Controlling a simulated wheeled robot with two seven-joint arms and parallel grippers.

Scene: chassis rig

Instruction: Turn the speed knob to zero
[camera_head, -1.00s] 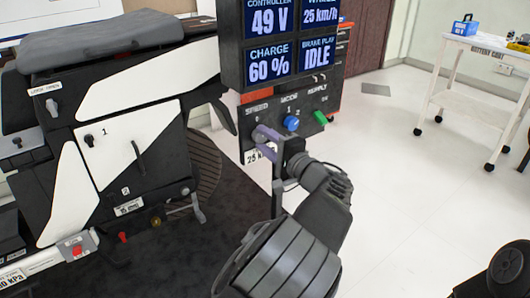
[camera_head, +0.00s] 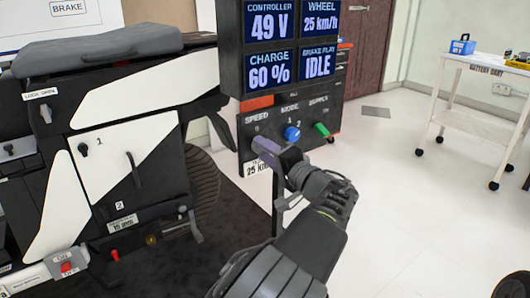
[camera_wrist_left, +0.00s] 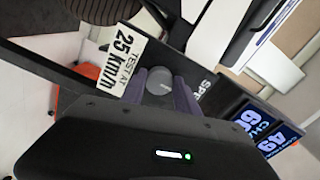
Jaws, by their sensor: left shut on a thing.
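The speed knob (camera_wrist_left: 158,82) is a grey round knob on the dark control panel (camera_head: 300,152), under the SPEED label. In the left wrist view it sits between the two purple fingers of my left gripper (camera_wrist_left: 162,86). My left gripper (camera_head: 264,147) is shut on the knob, and its fingers hide most of it in the head view. A white label reading TEST AT 25 km/h (camera_wrist_left: 122,60) is beside the knob. The wheel readout (camera_head: 320,16) shows 25 km/h. I do not see my right gripper.
The blue mode knob (camera_head: 292,133) and green supply switch (camera_head: 321,129) are close to the right of my left gripper. The black and white chassis (camera_head: 105,150) stands at the left. A white cart (camera_head: 470,125) stands at the back right, with clear floor before it.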

